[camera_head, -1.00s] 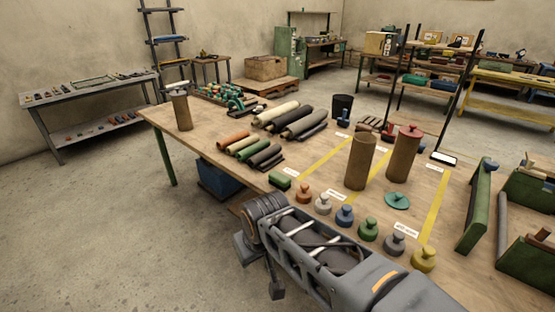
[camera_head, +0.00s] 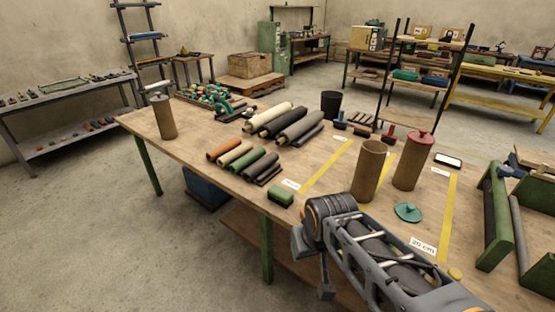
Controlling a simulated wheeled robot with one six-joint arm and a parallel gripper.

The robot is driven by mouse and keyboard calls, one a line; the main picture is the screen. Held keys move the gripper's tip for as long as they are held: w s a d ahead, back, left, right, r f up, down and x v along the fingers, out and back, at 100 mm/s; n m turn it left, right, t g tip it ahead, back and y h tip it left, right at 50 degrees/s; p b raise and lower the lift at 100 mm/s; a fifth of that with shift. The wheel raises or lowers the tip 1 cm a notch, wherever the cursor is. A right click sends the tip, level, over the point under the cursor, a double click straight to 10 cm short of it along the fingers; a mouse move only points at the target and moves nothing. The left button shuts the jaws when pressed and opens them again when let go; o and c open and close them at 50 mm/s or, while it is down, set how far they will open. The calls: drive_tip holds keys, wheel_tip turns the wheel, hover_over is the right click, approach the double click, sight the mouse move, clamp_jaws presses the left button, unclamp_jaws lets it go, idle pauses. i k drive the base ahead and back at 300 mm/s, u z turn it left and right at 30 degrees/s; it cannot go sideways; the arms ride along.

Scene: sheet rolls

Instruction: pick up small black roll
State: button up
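The small black roll (camera_head: 260,166) lies on the wooden table (camera_head: 205,180), at the right end of a row of small rolls. Beside it on the left are a green roll (camera_head: 241,162), a cream roll (camera_head: 235,154) and an orange roll (camera_head: 225,148). A thin dark piece (camera_head: 270,176) lies close along its right side. My arm reaches up from the lower right, and its round joint is over the table's front edge, apart from the roll. I cannot make out my gripper's fingers in this view.
Larger cream and dark rolls (camera_head: 298,127) lie just behind. A green block (camera_head: 281,196) sits in front of the small rolls. Upright brown cylinders (camera_head: 369,172) stand to the right, and another (camera_head: 163,117) at the left corner. The left front tabletop is clear.

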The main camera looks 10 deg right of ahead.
sight(252, 172)
drive_tip(key=i, duration=0.75)
drive_tip(key=u, duration=1.75)
drive_tip(key=i, duration=3)
drive_tip(key=z, duration=3.8)
